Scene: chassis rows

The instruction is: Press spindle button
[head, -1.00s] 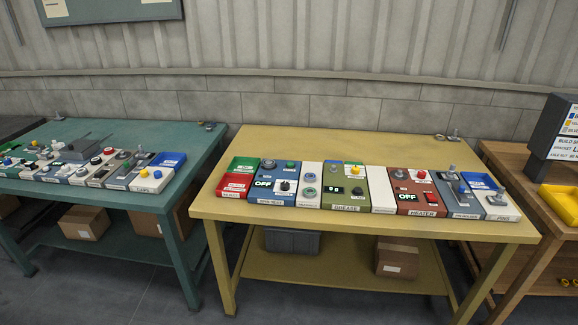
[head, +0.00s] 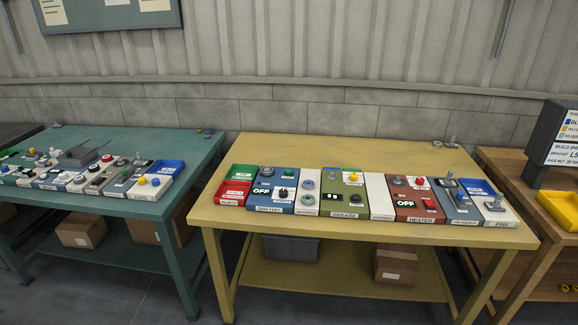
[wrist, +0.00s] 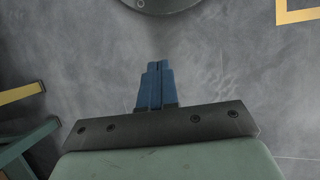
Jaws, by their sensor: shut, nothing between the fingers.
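My gripper (wrist: 157,82) shows in the wrist view with its blue fingers shut together and nothing between them. It hangs over bare grey floor, away from the tables. It does not show in the head view. In the head view, a row of control panels stands along the front of the yellow table (head: 300,150). A blue panel (head: 273,192), a green panel (head: 345,203) and a red-brown panel (head: 416,207) carry knobs, buttons and displays. Labels are too small to read surely, and I cannot make out one reading spindle. More panels stand on the teal table (head: 130,140) at left.
A wooden bench (head: 515,165) at right holds a yellow bin (head: 560,208) and a dark sign box (head: 555,140). Cardboard boxes (head: 396,264) and a grey crate (head: 291,246) sit on lower shelves. The yellow table's back half is mostly clear.

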